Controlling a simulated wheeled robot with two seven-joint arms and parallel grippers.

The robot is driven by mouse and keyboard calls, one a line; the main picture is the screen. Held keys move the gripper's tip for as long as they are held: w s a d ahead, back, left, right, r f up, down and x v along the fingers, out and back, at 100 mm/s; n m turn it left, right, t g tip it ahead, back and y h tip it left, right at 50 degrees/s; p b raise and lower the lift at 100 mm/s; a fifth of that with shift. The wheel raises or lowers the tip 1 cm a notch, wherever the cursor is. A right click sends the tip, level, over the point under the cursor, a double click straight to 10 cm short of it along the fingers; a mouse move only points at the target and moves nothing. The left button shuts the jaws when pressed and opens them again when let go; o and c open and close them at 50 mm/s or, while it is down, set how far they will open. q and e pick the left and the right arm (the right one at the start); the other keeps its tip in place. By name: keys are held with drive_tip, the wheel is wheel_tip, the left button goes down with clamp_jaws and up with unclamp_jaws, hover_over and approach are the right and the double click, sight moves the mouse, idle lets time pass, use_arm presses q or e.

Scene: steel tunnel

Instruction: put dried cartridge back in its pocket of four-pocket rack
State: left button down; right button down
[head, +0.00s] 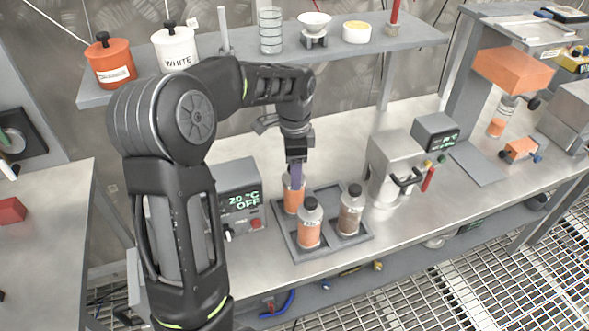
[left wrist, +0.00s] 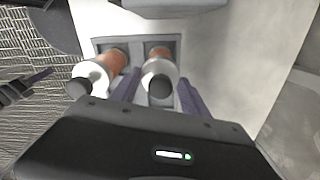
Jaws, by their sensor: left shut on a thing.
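My left gripper (head: 297,172) points down and is shut on the neck of an orange cartridge (head: 292,196). In the left wrist view its two purple fingers (left wrist: 160,93) stand either side of that cartridge's dark cap. The cartridge is upright at the back left pocket of the grey four-pocket rack (head: 285,240); I cannot tell whether it rests on the bottom. Another orange cartridge (head: 309,229) stands in the front left pocket, and a brown cartridge (head: 350,212) in the front right one. My right gripper (left wrist: 38,80) seems to show at the left wrist view's edge, its opening unclear.
A box reading 20 °C OFF (head: 240,200) stands just left of the rack. A grey machine with a dark handle (head: 393,165) stands to its right. A shelf (head: 345,47) with jars and dishes runs above the bench. The bench front before the rack is narrow.

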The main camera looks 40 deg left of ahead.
use_arm(q)
drive_tip(key=c, duration=0.6)
unclamp_jaws()
drive_tip(key=shift+f, duration=0.1)
drive_tip(key=shift+o, duration=0.2)
wheel_tip(320, 180, up, 12)
drive_tip(key=shift+p, duration=0.35)
